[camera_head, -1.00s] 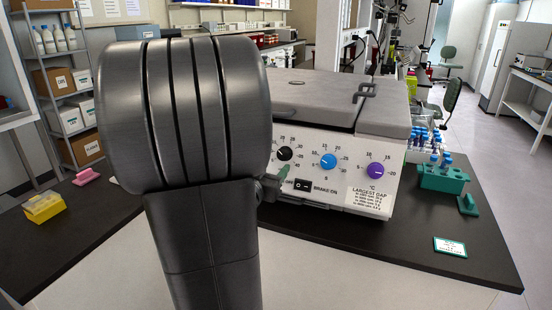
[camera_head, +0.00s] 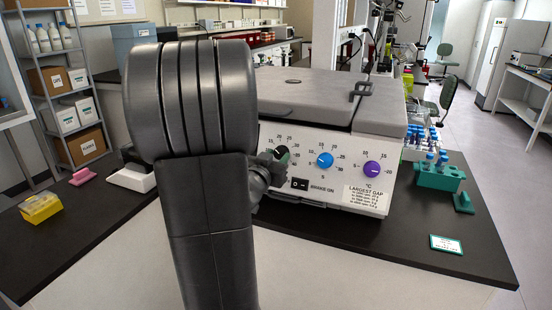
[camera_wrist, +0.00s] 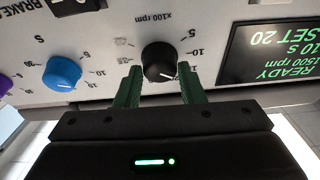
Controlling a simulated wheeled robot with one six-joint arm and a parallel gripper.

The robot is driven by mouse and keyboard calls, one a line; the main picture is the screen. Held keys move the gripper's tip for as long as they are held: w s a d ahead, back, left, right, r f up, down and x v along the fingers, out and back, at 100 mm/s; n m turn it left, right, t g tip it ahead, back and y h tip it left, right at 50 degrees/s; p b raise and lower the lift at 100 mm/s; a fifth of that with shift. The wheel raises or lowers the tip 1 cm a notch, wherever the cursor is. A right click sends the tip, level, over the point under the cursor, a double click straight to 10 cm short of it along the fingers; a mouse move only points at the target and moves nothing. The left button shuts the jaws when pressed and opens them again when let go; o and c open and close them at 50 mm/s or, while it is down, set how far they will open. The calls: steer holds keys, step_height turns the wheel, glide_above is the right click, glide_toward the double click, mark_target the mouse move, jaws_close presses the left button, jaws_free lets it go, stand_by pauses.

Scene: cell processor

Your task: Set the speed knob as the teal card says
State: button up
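The black speed knob (camera_wrist: 160,62), marked x100 rpm, is upside down in the wrist view, its white pointer line aimed to the lower right. It also shows in the head view (camera_head: 282,153), partly covered by my gripper. My gripper (camera_wrist: 158,69) is open, with one green finger on each side of the knob; I cannot tell whether they touch it. The display (camera_wrist: 272,52) shows READY, 1500 rpm, 10 s, SET 20. The teal-edged card (camera_head: 446,244) lies on the bench at the right; its writing is too small to read.
A blue knob (camera_head: 325,160) and a purple knob (camera_head: 372,168) sit to the right on the same panel. A brake switch (camera_head: 300,184) is below. A teal tube rack (camera_head: 441,178) stands at the right, a yellow box (camera_head: 41,208) at the far left.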

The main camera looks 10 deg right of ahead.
steer(key=shift+m, duration=0.5)
steer(key=m+g+h, duration=0.1)
steer(key=m, duration=0.2)
steer(key=shift+a+b, duration=0.15)
steer(key=shift+b, duration=0.15)
steer(key=shift+w+r+m+g+h, duration=0.15)
steer(key=shift+m+g, duration=0.25)
steer(key=shift+m, duration=0.75)
steer(key=shift+f+m+g+h, duration=0.1)
steer(key=shift+m+g+h, duration=0.25)
steer(key=shift+m, duration=0.8)
steer(key=o, duration=1)
steer(key=shift+a, duration=0.1)
steer(key=v, duration=1.4)
steer(key=shift+r+b, duration=0.15)
steer(key=shift+b, duration=0.15)
